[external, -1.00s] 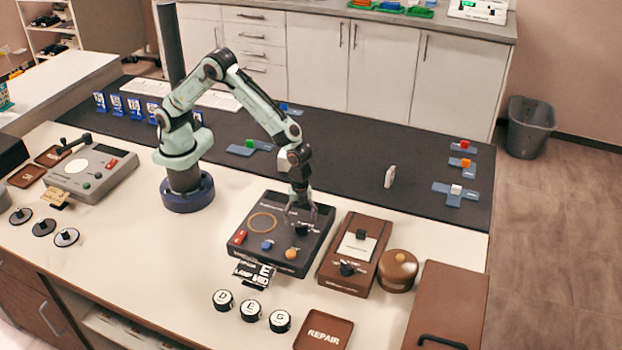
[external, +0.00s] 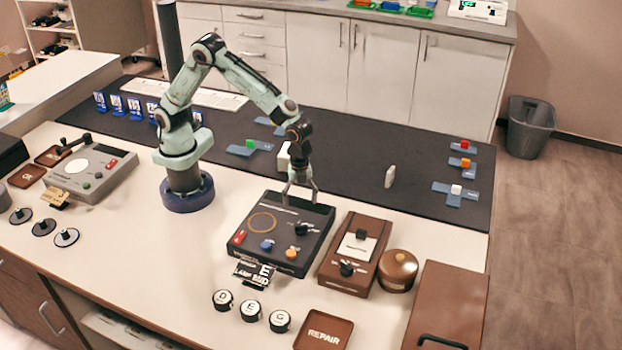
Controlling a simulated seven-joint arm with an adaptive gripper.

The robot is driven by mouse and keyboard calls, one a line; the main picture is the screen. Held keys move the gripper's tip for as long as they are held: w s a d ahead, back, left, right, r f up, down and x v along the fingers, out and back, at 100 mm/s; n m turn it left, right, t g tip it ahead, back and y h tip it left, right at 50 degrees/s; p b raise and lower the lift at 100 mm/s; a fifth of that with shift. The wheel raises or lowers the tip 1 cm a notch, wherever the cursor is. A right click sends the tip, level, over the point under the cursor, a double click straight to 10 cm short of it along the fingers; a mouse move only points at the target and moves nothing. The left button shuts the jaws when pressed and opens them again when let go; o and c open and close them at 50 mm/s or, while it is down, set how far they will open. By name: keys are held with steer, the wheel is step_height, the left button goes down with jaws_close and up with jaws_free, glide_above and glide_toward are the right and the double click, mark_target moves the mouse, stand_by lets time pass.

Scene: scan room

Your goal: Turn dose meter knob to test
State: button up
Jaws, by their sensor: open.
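A dark box-shaped instrument (external: 283,215) lies on the pale counter, with a ring, a red part, a blue button, an orange button and a black knob (external: 301,229). Beside it on the right is a brown case (external: 362,230) with a white face and a black knob (external: 347,268). The labels are too small to read, so I cannot tell which one is the dose meter or where either knob points. My gripper (external: 301,203) is open and empty, pointing down over the back part of the dark instrument, apart from its black knob.
A round brown container (external: 398,264) stands right of the brown case. Black-and-white lettered discs (external: 251,310) and a REPAIR tray (external: 324,330) lie in front. A grey console (external: 92,172) is at left. A white upright piece (external: 390,177) stands on the dark mat (external: 350,160).

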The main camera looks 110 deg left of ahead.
mark_target(301, 224)
step_height(301, 224, down, 8)
steer(key=shift+f, duration=0.1)
jaws_close()
stand_by(0.4)
